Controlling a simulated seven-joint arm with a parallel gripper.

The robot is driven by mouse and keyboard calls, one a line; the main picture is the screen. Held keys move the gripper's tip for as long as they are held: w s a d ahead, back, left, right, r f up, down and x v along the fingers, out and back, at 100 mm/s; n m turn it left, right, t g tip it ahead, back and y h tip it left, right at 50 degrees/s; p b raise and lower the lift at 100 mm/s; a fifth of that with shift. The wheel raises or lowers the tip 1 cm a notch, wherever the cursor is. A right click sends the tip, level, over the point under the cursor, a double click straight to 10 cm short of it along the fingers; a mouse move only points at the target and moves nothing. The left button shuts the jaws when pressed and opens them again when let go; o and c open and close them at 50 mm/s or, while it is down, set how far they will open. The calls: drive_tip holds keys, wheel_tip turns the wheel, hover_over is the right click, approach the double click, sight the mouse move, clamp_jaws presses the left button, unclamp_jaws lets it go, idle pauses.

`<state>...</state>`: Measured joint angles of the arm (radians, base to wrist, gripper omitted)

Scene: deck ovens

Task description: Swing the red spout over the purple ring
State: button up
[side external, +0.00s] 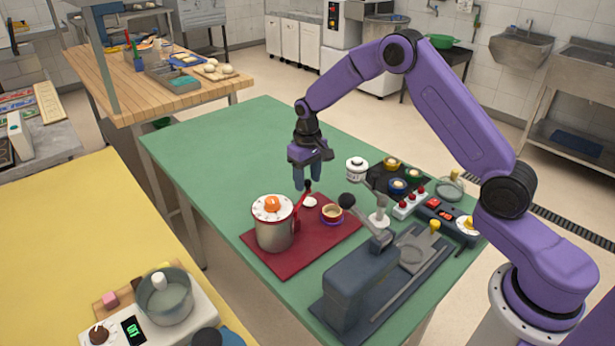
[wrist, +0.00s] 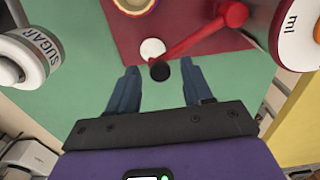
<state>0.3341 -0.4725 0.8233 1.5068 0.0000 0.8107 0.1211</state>
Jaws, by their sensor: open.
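The red spout (side external: 301,200) stands at the right side of a metal canister (side external: 274,236) with a white top and orange knob. In the wrist view the red spout (wrist: 195,40) runs from a round red joint down to a black knob (wrist: 160,70). A small tan cup (side external: 332,211) with the purple ring (side external: 331,221) around its lower part sits to the right. The spout's black end lies over or near a white disc (wrist: 152,48), not the cup. My gripper (side external: 307,188) is open, its blue fingers either side of the knob, which appears just beyond the fingertips.
The canister and cup stand on a dark red mat (side external: 287,262) on the green table. A white sugar jar (side external: 357,168) is right of my gripper. A grey machine (side external: 362,285) stands at front right. The green table's far left is clear.

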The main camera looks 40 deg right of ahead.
sight(324, 207)
clamp_jaws()
drive_tip(key=s+m, duration=0.1)
drive_tip(key=m, duration=0.1)
drive_tip(key=s+m, duration=0.2)
drive_tip(key=s+d+m, duration=0.1)
drive_tip(key=s+m, duration=0.1)
drive_tip(key=shift+s+m, duration=0.25)
drive_tip(key=shift+m, duration=0.15)
drive_tip(key=shift+s+a+m, duration=0.15)
drive_tip(key=shift+s+m, duration=0.35)
drive_tip(key=shift+m, duration=0.15)
drive_tip(key=shift+s+a+m, duration=0.15)
drive_tip(key=shift+s+m, duration=0.35)
drive_tip(key=shift+m, duration=0.15)
unclamp_jaws()
